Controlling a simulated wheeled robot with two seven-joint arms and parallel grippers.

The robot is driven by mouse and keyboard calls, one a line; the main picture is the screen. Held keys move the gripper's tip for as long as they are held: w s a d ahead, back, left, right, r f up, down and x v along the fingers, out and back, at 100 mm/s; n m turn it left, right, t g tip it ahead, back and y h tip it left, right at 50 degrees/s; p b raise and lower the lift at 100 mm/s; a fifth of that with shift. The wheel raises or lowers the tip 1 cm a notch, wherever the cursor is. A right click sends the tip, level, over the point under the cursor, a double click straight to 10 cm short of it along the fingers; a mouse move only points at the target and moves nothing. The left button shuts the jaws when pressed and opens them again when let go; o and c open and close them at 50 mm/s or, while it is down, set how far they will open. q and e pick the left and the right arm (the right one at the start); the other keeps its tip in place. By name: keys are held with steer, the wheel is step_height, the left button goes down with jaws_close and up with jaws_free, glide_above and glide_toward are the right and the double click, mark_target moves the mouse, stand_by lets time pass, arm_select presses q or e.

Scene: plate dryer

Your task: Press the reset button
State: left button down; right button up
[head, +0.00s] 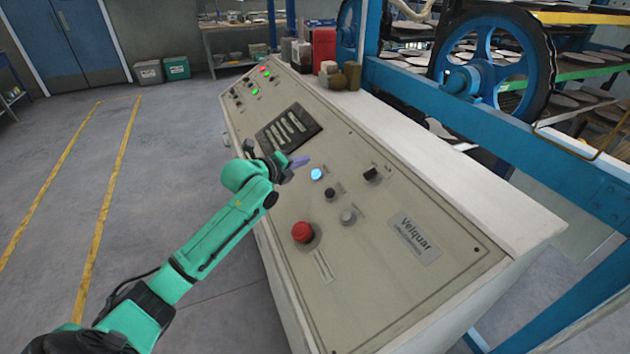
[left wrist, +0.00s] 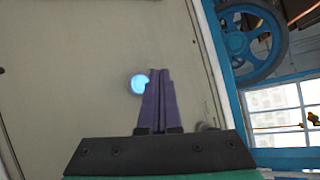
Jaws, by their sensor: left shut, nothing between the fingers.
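A glowing light-blue round button (head: 316,174) sits on the sloped face of the control console (head: 385,235); I cannot read its label. It also shows in the left wrist view (left wrist: 137,84), just left of the purple fingertips and partly covered by them. My left gripper (head: 301,161) is shut and empty, its fingertips a little left of and beyond the blue button in the head view. In the left wrist view the shut fingers (left wrist: 158,75) point over the panel; I cannot tell whether they touch the button. My right gripper is not in view.
A blue machine frame (head: 450,105) stands behind the console.

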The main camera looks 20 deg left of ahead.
mark_target(316, 174)
arm_select(q)
steer(key=shift+w+d+f+b, duration=0.3)
steer(key=shift+f+b, duration=0.05)
steer(key=shift+f, duration=0.35)
steer(key=shift+w+d+f+b, duration=0.25)
steer(key=shift+w+f+b, duration=0.05)
steer(key=shift+f, duration=0.35)
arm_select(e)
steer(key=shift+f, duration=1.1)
arm_select(q)
steer(key=shift+w+d+f, duration=0.15)
steer(key=shift+f, duration=0.2)
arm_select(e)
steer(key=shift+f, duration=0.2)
arm_select(q)
steer(key=shift+w+d+f+b, duration=0.15)
steer(key=shift+f+b, duration=0.25)
steer(key=shift+b, duration=0.15)
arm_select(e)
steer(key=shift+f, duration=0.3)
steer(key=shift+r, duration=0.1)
arm_select(q)
steer(key=shift+s+a+r+p, duration=0.2)
steer(key=shift+r+p, duration=0.5)
steer(key=shift+p, duration=0.15)
steer(key=shift+s+a, duration=0.1)
steer(key=shift+s, duration=0.05)
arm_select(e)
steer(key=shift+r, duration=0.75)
